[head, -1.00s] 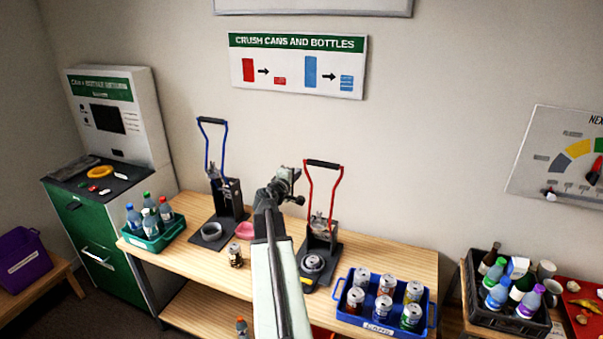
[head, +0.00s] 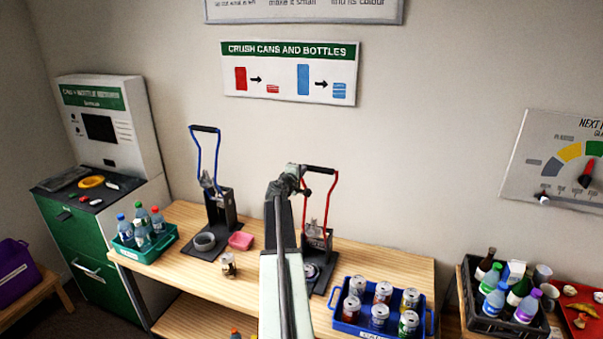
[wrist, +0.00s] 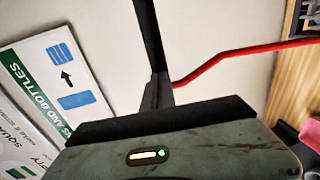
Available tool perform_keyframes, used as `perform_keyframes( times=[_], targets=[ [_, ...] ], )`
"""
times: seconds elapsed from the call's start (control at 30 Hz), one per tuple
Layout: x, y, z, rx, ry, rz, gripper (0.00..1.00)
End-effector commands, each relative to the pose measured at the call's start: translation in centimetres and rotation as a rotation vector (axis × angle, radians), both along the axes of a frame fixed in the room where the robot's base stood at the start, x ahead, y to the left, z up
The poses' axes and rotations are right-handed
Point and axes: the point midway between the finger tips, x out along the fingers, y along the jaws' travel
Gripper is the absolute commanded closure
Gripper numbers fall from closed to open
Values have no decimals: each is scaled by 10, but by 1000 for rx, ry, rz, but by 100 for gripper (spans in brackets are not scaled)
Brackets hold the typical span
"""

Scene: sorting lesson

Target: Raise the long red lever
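The long red lever (head: 333,200) stands upright on the right-hand crusher (head: 318,240), with a black grip (head: 320,169) across its top. My gripper (head: 303,175) is at the left end of that grip and overlaps it in the head view. In the wrist view the red lever (wrist: 235,55) runs in from the right to a dark upright bar (wrist: 150,40) just beyond my gripper's body. I cannot tell whether my fingers close around the grip. My arm hides part of the crusher.
A blue-levered crusher (head: 220,218) stands to the left on the wooden table (head: 180,268). A blue crate (head: 345,327) of cans is at the right front and a green crate (head: 126,243) of bottles at the left.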

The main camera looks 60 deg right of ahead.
Motion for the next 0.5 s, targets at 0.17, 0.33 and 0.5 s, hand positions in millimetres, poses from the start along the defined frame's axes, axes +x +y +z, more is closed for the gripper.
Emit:
perform_keyframes(
  times=[0.17, 0.33, 0.5],
  targets=[
    [2, -9, 1, 0, 0, 0, 100],
    [6, -32, 3, 0, -1, 1, 100],
    [5, -32, 3, -1, 0, 2, 100]
  ],
)
